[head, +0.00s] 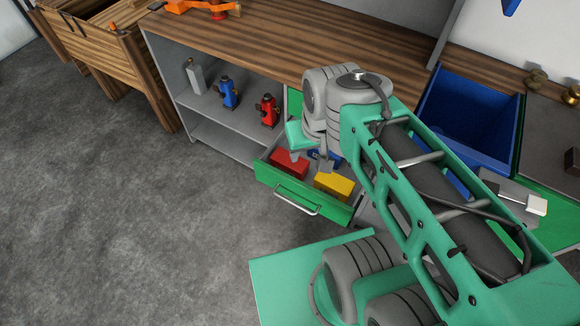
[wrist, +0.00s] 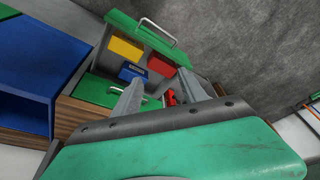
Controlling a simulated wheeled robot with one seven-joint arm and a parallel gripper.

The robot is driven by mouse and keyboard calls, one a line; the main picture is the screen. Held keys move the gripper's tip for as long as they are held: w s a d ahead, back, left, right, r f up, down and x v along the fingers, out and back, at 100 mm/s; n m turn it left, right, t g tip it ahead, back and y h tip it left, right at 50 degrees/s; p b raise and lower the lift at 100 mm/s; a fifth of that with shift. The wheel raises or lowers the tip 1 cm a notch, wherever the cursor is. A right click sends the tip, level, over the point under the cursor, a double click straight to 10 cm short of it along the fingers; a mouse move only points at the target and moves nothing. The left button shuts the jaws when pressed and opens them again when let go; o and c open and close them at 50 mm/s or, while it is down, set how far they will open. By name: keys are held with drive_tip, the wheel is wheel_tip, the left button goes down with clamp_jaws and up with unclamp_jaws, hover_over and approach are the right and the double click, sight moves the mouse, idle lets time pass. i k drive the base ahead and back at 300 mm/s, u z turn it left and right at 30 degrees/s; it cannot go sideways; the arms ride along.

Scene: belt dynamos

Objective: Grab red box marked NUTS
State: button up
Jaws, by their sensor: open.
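The red box (head: 287,165) lies in the open green-fronted drawer (head: 284,193), at its left side in the head view. It also shows in the wrist view (wrist: 171,67), to the right of the other boxes. No NUTS marking can be read on it. My gripper (head: 309,161) is open and empty, with its fingers pointing down over the drawer. In the wrist view the two fingertips (wrist: 160,80) are spread apart, and the red box lies beyond them, apart from them as far as I can tell. My arm covers part of the drawer in the head view.
A yellow box (head: 333,185) and a blue box (wrist: 132,72) share the drawer with the red one. Red (head: 267,110) and blue (head: 228,93) devices stand on the grey shelf to the left. A blue bin (head: 470,115) is at the right. The floor at left is clear.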

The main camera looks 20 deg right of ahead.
sight(280, 158)
drive_tip(key=z, duration=0.95)
drive_tip(key=k, duration=0.15)
drive_tip(key=u, duration=2.6)
drive_tip(key=i, duration=1.6)
drive_tip(key=z, duration=0.8)
drive_tip(key=i, duration=0.8)
drive_tip(key=z, duration=1)
